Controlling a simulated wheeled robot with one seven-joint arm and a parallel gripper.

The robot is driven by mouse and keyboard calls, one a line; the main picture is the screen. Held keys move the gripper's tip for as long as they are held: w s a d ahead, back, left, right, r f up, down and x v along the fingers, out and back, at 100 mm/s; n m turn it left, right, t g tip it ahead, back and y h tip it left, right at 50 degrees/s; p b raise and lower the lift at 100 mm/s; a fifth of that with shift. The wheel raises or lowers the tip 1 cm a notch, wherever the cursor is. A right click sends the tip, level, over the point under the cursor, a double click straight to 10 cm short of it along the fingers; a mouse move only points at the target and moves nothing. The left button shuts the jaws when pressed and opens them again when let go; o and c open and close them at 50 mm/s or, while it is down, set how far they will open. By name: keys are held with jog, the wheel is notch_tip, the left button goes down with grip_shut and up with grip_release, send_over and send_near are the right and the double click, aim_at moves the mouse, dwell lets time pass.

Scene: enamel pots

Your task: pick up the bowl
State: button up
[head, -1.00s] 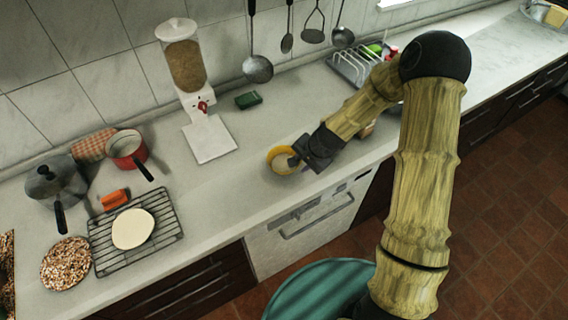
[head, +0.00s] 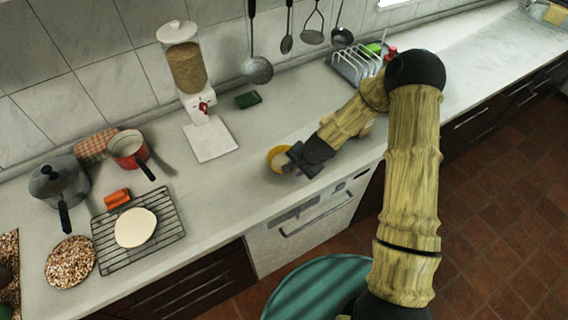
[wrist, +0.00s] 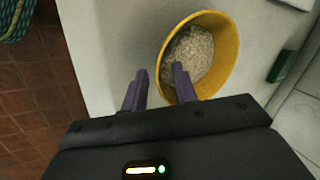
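In the wrist view the bowl (wrist: 229,50) fills the upper right. My gripper (wrist: 160,86) is open there, with two dark purple fingers. The right finger overlaps the bowl's inside and the left finger is outside, so the near rim lies between them. A gap shows between each finger and the other; I cannot tell whether either touches the rim.
A white cereal dispenser (head: 187,70) and a green sponge (head: 247,99) stand behind the bowl. A dish rack (head: 356,63) is behind my arm. A wire rack (head: 170,232), a red saucepan (head: 128,150) and a grey pot (head: 58,182) are at left. The counter (head: 235,185) left of the bowl is clear.

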grip_shut()
jog(key=shift+r, duration=0.1)
jog(key=shift+w+r, duration=0.15)
jog(key=shift+r, duration=0.25)
notch_tip(320, 180, up, 8)
jog(key=shift+r+b, duration=0.1)
jog(key=shift+b, duration=0.7)
jog(key=shift+s+r, duration=0.2)
jog(key=shift+r, duration=0.3)
jog(key=shift+w, duration=0.1)
